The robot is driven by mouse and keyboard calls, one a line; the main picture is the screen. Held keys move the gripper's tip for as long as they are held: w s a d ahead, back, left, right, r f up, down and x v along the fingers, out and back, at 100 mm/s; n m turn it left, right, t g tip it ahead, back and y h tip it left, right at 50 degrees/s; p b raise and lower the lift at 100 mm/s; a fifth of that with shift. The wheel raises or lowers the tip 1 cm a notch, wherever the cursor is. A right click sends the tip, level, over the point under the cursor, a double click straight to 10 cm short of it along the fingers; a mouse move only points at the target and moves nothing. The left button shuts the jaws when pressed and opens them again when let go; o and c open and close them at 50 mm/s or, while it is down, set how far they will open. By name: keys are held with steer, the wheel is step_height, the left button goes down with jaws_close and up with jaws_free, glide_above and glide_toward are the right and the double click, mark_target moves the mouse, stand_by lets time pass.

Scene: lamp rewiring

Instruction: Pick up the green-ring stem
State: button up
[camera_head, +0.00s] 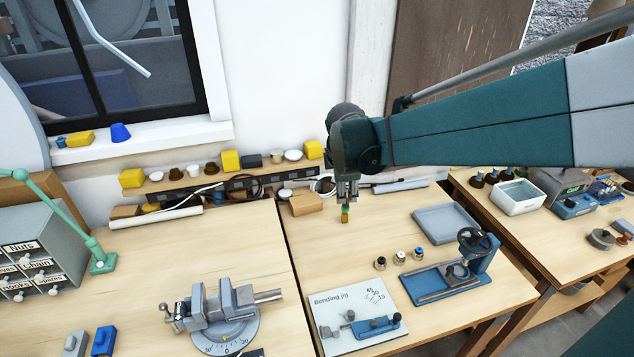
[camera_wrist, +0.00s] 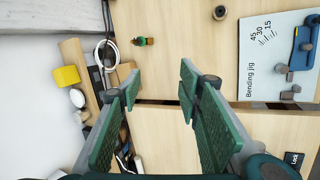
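A small piece with a green band and an orange-brown end (camera_head: 345,215), which looks like the green-ring stem, is on the wooden bench just below my gripper (camera_head: 347,193) in the head view. In the wrist view the piece (camera_wrist: 144,41) lies near the top, beyond the fingertips and apart from them. My gripper (camera_wrist: 160,88) is open, with its two green-padded fingers wide apart and nothing between them. In the head view the fingertips overlap the piece's top, so the gap there is hard to judge.
Three small dark and metal pieces (camera_head: 400,257) stand to the right, by a blue hand press (camera_head: 455,272). A blue-grey tray (camera_head: 445,224) lies behind them. A bending jig board (camera_head: 360,318) and a vise (camera_head: 222,308) are nearer. A cluttered shelf (camera_head: 225,183) lines the wall.

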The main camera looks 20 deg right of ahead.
steer(key=w+d+f+n, duration=0.3)
steer(key=w+f+n, duration=0.2)
steer(key=w+f, duration=0.3)
steer(key=n+g+h, duration=0.1)
steer(key=n+g, duration=0.1)
steer(key=n, duration=0.3)
glide_above(346, 204)
steer(key=s+a, duration=0.1)
steer(key=a, duration=0.1)
step_height(346, 204, down, 8)
steer(key=shift+f+b, duration=0.15)
steer(key=shift+b, duration=0.3)
steer(key=shift+x, duration=1.3)
steer(key=shift+d+f, duration=0.1)
steer(key=shift+x, duration=2.45)
steer(key=shift+w, duration=0.15)
jaws_close()
